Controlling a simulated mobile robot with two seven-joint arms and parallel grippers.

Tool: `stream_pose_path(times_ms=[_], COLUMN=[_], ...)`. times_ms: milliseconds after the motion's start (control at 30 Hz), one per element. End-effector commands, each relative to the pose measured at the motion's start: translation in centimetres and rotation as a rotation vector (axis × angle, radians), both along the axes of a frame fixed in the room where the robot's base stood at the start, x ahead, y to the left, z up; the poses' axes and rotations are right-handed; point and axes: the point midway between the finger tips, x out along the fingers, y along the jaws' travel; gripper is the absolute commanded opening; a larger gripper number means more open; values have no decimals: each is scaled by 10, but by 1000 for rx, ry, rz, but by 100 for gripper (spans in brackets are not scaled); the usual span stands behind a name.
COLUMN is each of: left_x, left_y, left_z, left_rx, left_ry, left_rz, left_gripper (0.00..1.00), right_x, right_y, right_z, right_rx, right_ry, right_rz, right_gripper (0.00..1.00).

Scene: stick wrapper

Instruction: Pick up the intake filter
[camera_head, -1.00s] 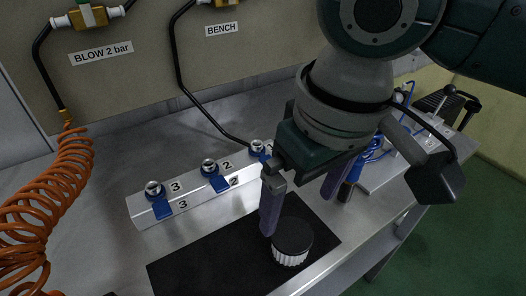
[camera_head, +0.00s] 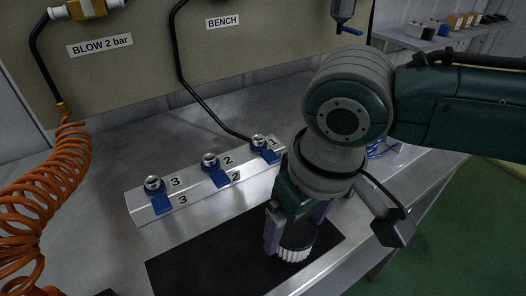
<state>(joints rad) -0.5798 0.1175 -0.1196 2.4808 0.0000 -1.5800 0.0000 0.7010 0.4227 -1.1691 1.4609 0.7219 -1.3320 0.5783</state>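The intake filter (camera_head: 295,251) stands on the black mat (camera_head: 205,262) on the metal bench. It is a short round piece with a black upper part and a white ribbed lower rim. My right gripper (camera_head: 296,232) is down over it from above, with one purple-grey finger on its left and the other on its right. The fingers look apart around the black part; whether both touch it cannot be told. The gripper body hides the filter's top. My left gripper is not in view.
A metal manifold (camera_head: 205,187) with three blue-handled valves numbered 3, 2 and 1 stands behind the mat. A coiled orange hose (camera_head: 45,190) hangs at the left. The bench's front edge is close to the filter's right.

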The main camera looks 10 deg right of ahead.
Motion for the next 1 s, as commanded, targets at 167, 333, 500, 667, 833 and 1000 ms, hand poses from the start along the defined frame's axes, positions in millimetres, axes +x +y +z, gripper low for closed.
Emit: stream_pose_path(times_ms=[167,333,500,667,833,1000], left_x=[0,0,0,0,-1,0], left_y=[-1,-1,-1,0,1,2], left_z=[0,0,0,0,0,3], left_rx=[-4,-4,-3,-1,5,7], left_ry=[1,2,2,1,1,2], left_rz=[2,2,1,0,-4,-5], left_gripper=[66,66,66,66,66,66], right_x=[0,0,0,0,0,0], right_y=[0,0,0,0,0,0], right_z=[0,0,0,0,1,11], right_rx=[0,0,0,0,0,0], right_ry=[0,0,0,0,0,0], right_rz=[0,0,0,0,0,0], right_gripper=[67,48,29,11,9,9])
